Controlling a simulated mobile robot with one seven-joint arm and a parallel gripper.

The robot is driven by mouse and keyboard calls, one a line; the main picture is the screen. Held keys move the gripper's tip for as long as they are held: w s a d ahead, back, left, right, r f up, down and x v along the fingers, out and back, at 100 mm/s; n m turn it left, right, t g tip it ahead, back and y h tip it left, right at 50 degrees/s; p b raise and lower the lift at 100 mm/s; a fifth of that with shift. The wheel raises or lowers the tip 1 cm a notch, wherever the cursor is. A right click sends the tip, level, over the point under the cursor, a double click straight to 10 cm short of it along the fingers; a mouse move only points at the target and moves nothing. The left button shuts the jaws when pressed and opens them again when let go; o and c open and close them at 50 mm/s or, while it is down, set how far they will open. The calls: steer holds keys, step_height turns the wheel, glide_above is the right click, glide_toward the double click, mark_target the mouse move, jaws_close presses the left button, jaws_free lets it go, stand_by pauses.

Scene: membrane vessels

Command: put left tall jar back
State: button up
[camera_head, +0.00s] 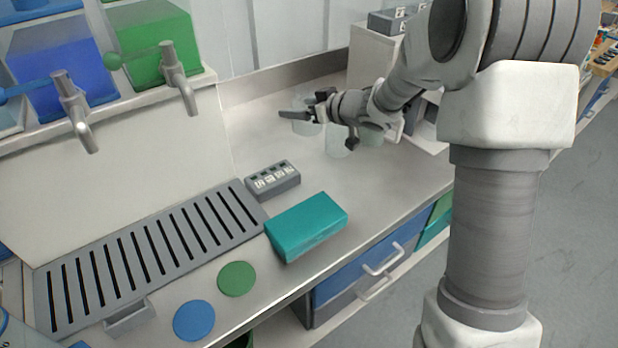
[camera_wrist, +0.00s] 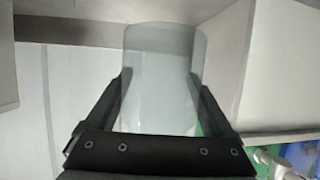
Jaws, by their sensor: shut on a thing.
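A clear, pale tall jar (camera_wrist: 162,75) stands between the two black fingers of my gripper (camera_wrist: 160,90) in the wrist view, with a finger against each side. The gripper is shut on it. In the head view my gripper (camera_head: 308,112) is at the back of the counter, reaching left from the arm. Pale see-through jars show around it, one at the left (camera_head: 306,128) and one below the wrist (camera_head: 338,142). My gripper and arm partly hide them, and I cannot tell whether the held jar touches the counter.
A grey labelled block (camera_head: 273,183), a teal box (camera_head: 306,226) and a slotted drain tray (camera_head: 150,255) lie nearer on the counter (camera_head: 355,215). Green (camera_head: 236,279) and blue (camera_head: 194,320) discs lie in front. A pale cabinet (camera_head: 372,58) stands behind my arm. Taps overhang the left.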

steer(key=shift+w+f+n+g+y+b, duration=0.2)
steer(key=shift+f+b, duration=0.25)
steer(key=shift+b, duration=0.15)
steer(key=shift+w+f+n+g+y+b, duration=0.1)
steer(key=shift+w+f+n+g+b, duration=0.1)
steer(key=shift+f+b, duration=0.35)
steer(key=shift+w+d+f+b, duration=0.1)
steer(key=shift+w+b, duration=0.15)
steer(key=shift+b, duration=0.7)
steer(key=shift+f, duration=0.2)
step_height(320, 180, down, 9)
steer(key=b, duration=0.4)
steer(key=shift+f+b, duration=0.2)
steer(key=shift+b, duration=0.15)
steer(key=shift+f, duration=0.2)
steer(key=o, duration=1.2)
